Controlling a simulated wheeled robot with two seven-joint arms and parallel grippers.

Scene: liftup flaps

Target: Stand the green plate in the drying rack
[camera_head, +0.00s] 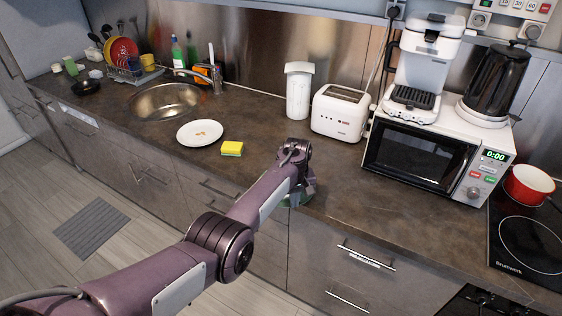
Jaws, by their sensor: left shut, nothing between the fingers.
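The drying rack (128,73) stands at the far left end of the counter, with a red plate (122,50) and a yellow plate (109,48) upright in it. A green rim (304,201), which looks like the green plate, shows at the counter's front edge under my left gripper. Most of it is hidden by my arm. My left gripper (300,196) is shut with nothing between its fingers, right over or beside that rim; I cannot tell whether they touch. My right gripper is not in view.
A white plate with scraps (200,133) and a yellow-green sponge (232,148) lie on the counter left of my gripper. The sink (166,102) is between them and the rack. A white canister (298,91), toaster (341,112) and microwave (435,158) stand behind and right.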

